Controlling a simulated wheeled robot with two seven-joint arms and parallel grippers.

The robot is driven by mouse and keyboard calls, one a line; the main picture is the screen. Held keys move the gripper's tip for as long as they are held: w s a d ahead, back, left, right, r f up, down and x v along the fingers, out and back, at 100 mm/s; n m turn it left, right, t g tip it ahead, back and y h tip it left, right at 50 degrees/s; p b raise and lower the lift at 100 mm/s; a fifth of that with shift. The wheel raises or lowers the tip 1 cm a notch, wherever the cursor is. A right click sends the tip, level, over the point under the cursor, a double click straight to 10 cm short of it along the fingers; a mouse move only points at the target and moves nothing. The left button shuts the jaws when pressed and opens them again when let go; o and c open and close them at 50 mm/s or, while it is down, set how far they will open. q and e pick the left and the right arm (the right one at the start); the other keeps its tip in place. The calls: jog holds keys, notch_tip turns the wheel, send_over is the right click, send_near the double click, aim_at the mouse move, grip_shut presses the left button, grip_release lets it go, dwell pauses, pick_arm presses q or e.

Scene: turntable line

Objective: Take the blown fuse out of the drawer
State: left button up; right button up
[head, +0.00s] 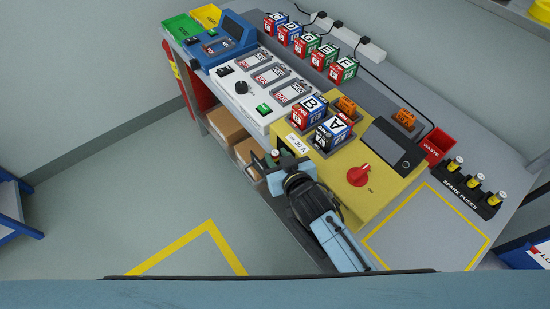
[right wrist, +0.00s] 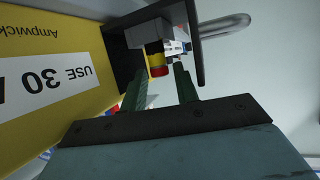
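The yellow machine (head: 367,205) has its small dark drawer pulled out at the front left corner; the drawer front (right wrist: 197,35) and its grey handle (right wrist: 228,24) show in the right wrist view. A fuse (right wrist: 157,64) with red and yellow bands sits in the drawer. A small white printed part beside it is too small to read. My right gripper (right wrist: 160,80) reaches in at the drawer, its two green fingers apart near the fuse; contact cannot be made out. In the head view this gripper (head: 279,161) partly hides the drawer. My left gripper is out of view.
A red waste bin (head: 438,144) and a spare fuse rack (head: 473,190) stand right of the machine. A white machine (head: 250,92) adjoins it at the left. Cardboard boxes (head: 226,124) sit on the shelf below. The outlined bench area (head: 425,235) is clear.

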grip_shut()
